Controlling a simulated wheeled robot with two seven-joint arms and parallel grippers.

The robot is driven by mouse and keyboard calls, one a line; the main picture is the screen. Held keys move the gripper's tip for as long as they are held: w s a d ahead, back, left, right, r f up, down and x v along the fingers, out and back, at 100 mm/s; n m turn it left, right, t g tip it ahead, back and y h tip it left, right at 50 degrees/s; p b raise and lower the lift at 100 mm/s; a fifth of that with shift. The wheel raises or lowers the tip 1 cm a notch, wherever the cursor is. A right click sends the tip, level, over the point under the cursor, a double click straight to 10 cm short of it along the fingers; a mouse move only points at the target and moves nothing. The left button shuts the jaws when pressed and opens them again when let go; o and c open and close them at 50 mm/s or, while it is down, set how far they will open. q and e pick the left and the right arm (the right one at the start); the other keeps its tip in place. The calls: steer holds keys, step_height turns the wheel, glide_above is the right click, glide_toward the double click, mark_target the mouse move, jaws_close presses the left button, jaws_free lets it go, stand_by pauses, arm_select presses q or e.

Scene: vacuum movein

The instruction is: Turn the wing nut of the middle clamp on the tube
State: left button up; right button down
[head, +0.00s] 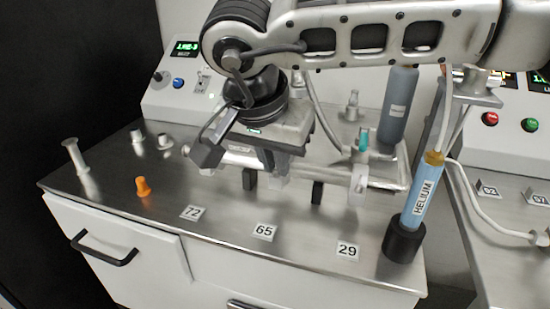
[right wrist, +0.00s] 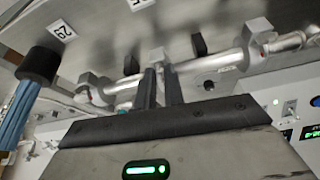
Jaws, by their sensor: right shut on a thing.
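A metal tube (head: 325,172) runs in clamps along the steel counter; it also shows in the right wrist view (right wrist: 225,62). The middle clamp (head: 278,183) is partly hidden behind my right gripper (head: 268,160). In the right wrist view, my right gripper (right wrist: 160,72) has its two dark fingers close together at the middle clamp (right wrist: 157,55), with a small gap between them. They are shut on its wing nut, which is mostly hidden by the fingers. The right-hand clamp (head: 358,185) stands clear of the gripper. My left gripper is not in view.
A blue helium cylinder (head: 423,195) stands in a black holder (head: 404,242) right of the tube. An orange cone-like part (head: 143,186) and a metal fitting (head: 75,155) stand at the left. Control boxes (head: 165,95) stand behind.

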steer(key=m+g+h, duration=0.1)
steer(key=m, duration=0.3)
steer(key=shift+w+a, duration=0.1)
steer(key=shift+a, duration=0.05)
steer(key=shift+m, duration=0.3)
steer(key=shift+h, duration=0.3)
steer(key=c, duration=1.5)
jaws_free()
